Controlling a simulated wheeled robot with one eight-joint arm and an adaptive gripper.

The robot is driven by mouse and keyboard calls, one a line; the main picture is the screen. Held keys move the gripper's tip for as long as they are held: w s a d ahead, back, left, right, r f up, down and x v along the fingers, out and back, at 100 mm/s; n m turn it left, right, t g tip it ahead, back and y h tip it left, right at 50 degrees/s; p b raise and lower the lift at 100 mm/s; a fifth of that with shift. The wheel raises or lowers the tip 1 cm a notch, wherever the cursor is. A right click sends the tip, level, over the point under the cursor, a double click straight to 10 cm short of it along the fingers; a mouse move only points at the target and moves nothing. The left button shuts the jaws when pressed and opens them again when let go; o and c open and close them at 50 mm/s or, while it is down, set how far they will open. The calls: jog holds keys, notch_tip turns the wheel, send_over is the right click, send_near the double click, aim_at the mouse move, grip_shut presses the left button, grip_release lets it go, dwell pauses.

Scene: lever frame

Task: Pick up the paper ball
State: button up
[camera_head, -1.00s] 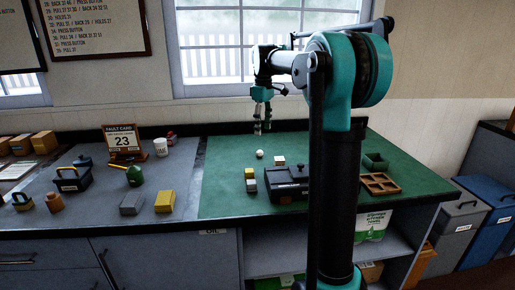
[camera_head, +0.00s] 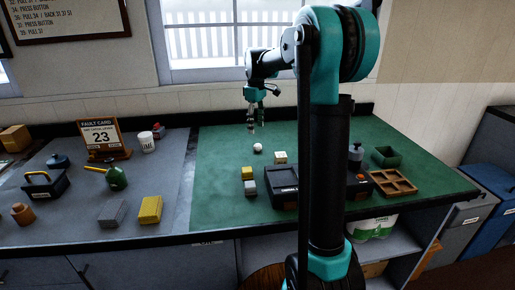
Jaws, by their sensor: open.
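The paper ball (camera_head: 257,148) is a small white ball resting on the green mat (camera_head: 224,185), towards its back. My gripper (camera_head: 252,130) hangs pointing down, a little above and just left of the ball in the head view. Its fingers are apart and hold nothing. The ball is apart from the fingers. How far the gripper is from the ball in depth is hard to tell.
A black box (camera_head: 283,184) is in front, partly behind my arm. A wooden tray (camera_head: 392,182) and green bin (camera_head: 386,157) stand right.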

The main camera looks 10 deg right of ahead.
send_over(258, 143)
jog(key=f, duration=0.2)
jog(key=a+f, duration=0.1)
jog(key=f, duration=0.1)
jog(key=shift+s+f, duration=0.1)
jog(key=shift+s, duration=0.1)
jog(key=shift+w+d+f, duration=0.1)
jog(key=shift+d+f, duration=0.1)
jog(key=shift+f, duration=1.1)
jog(key=shift+d+f, duration=0.2)
jog(key=shift+f, duration=1.1)
jog(key=shift+c, duration=0.3)
jog(key=c, duration=0.7)
